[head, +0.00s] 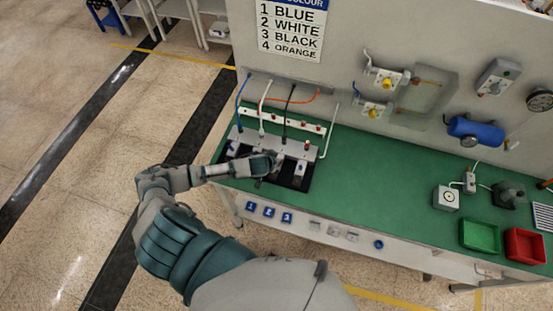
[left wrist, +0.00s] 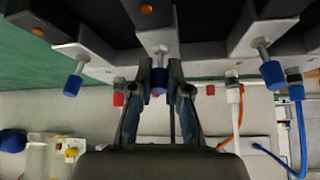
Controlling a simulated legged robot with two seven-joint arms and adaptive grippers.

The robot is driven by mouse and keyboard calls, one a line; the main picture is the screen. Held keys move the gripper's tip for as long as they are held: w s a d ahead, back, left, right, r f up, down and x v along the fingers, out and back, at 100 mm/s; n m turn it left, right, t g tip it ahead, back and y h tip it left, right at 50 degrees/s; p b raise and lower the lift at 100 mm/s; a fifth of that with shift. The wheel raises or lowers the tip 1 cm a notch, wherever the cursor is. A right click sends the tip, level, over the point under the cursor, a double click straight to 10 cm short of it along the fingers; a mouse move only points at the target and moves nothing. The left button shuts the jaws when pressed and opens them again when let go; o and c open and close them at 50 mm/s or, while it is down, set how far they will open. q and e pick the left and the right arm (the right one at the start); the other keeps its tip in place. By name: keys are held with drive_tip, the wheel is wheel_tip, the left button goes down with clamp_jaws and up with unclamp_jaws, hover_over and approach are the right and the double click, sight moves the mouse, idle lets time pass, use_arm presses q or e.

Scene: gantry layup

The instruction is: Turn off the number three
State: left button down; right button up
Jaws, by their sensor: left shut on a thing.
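The switch unit (head: 247,137) stands on the green bench below several coloured cables. My left gripper (head: 279,160) is over its front right part in the head view. In the left wrist view, my left gripper (left wrist: 159,78) is shut on a blue-tipped lever (left wrist: 158,88). Other blue-tipped levers stand on either side, one to the left (left wrist: 73,84) and one to the right (left wrist: 272,74). The black cable (head: 289,97) enters the unit behind the gripper. The wall sign (head: 291,28) lists 3 as black. The held lever's exact setting is unclear. My right gripper is out of view.
The green bench top (head: 370,172) is clear right of the unit. Farther right are a white box (head: 446,198), a green bin (head: 479,236) and a red bin (head: 525,245). Wall fittings and a blue cylinder (head: 476,131) sit above the bench. Neighbouring levers are close to my fingers.

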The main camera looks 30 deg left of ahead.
use_arm(q)
drive_tip(key=shift+s+f, duration=0.2)
drive_tip(key=shift+f, duration=0.1)
drive_tip(key=c, duration=1.1)
unclamp_jaws()
drive_tip(key=shift+w+r, duration=0.1)
drive_tip(key=shift+r, duration=0.05)
drive_tip(key=v, duration=1.1)
drive_tip(key=shift+s+a+r, duration=0.1)
drive_tip(key=shift+s+r, duration=0.15)
drive_tip(key=shift+r, duration=0.05)
